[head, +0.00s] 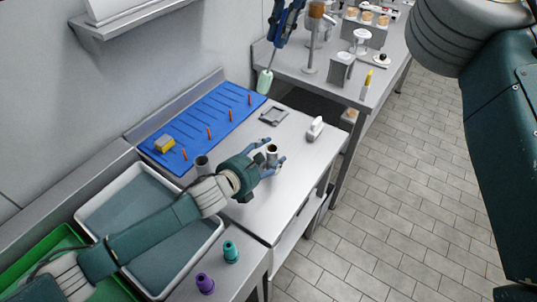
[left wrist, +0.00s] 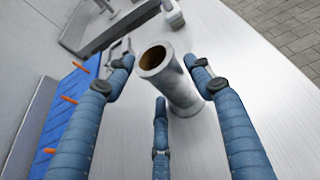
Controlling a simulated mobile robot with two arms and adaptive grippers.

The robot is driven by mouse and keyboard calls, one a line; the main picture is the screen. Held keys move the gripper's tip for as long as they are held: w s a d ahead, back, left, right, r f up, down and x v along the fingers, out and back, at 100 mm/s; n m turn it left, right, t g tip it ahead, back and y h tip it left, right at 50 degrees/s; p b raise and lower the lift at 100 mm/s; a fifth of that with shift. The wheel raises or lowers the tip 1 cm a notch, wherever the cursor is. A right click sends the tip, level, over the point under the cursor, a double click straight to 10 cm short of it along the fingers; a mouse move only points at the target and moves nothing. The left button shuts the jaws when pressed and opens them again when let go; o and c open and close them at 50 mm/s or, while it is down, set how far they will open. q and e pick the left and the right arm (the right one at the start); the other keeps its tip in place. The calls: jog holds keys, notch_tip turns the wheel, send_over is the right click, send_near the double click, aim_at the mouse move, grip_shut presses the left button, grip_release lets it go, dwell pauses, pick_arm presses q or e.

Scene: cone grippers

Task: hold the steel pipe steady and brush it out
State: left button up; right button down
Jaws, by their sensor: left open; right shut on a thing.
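A steel pipe (head: 271,150) with a dark open bore stands on the steel table. It also shows large in the left wrist view (left wrist: 178,88). My left gripper (head: 272,158) is open, with its blue fingers spread around the pipe. In the left wrist view, gaps show between the side fingers and the pipe; whether the lower finger touches it I cannot tell. My right gripper (head: 284,20) is up at the back, shut on a brush with a pale green head (head: 265,82) that hangs down, apart from the pipe. Its grip is partly cut off by the frame's top.
A second grey cylinder (head: 202,166) stands left of my left wrist. Purple (head: 205,284) and teal (head: 231,252) cones stand in front.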

pick_arm(q)
jog(key=shift+w+d, duration=0.1)
jog(key=shift+c, duration=0.3)
jog(key=shift+f, duration=0.1)
grip_shut()
jog(key=shift+n+y, duration=0.4)
jog(key=shift+n+t+y, duration=0.4)
jog(key=shift+y, duration=0.1)
